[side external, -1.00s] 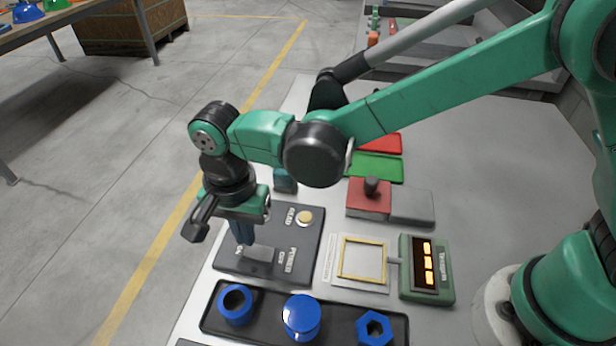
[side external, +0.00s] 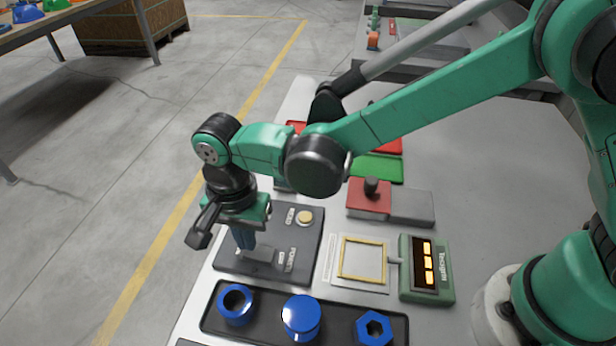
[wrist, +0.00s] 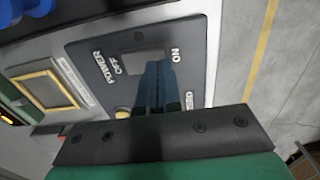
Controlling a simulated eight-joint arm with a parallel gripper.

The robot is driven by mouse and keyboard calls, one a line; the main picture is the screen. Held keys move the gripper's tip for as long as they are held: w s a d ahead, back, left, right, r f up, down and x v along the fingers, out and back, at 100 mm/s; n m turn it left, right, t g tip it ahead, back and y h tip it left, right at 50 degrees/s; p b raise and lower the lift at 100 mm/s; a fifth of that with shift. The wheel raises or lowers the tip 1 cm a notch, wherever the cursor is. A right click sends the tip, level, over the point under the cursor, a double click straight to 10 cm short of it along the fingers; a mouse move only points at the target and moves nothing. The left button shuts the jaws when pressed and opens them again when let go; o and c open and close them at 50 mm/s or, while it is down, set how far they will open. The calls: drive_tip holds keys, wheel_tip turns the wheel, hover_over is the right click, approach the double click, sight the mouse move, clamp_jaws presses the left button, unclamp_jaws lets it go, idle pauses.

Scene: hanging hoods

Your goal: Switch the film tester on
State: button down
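The film tester's dark control panel (side external: 300,235) lies on the bench; it also shows in the wrist view (wrist: 100,50). It has a light grey power switch (side external: 262,254) marked OFF and ON, also in the wrist view (wrist: 140,62), and a round cream READ button (side external: 305,218). My gripper (side external: 244,246) points down over the switch, at its ON end. In the wrist view my fingertips (wrist: 160,64) are together, with no object between them. They overlap part of the switch; contact and the switch's tilt cannot be told.
A yellow frame (side external: 342,260) and a green display unit (side external: 406,275) with lit digits are right of the panel. A black tray (side external: 265,320) with blue parts is in front. A red-and-grey block with a dark knob (side external: 371,187) and a green tray (side external: 378,168) are behind.

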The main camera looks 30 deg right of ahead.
drive_tip(key=shift+f, duration=0.45)
drive_tip(key=shift+r, duration=3.55)
drive_tip(key=shift+d, duration=0.15)
drive_tip(key=s+d+r+n+t, duration=0.2)
drive_tip(key=d+n+t, duration=0.1)
drive_tip(key=d, duration=0.9)
drive_tip(key=s+d+r+n+t, duration=0.2)
drive_tip(key=d+n, duration=0.4)
drive_tip(key=d, duration=0.6)
drive_tip(key=shift+s+r+t, duration=0.2)
drive_tip(key=shift+r+t, duration=0.25)
drive_tip(key=shift+t, duration=0.65)
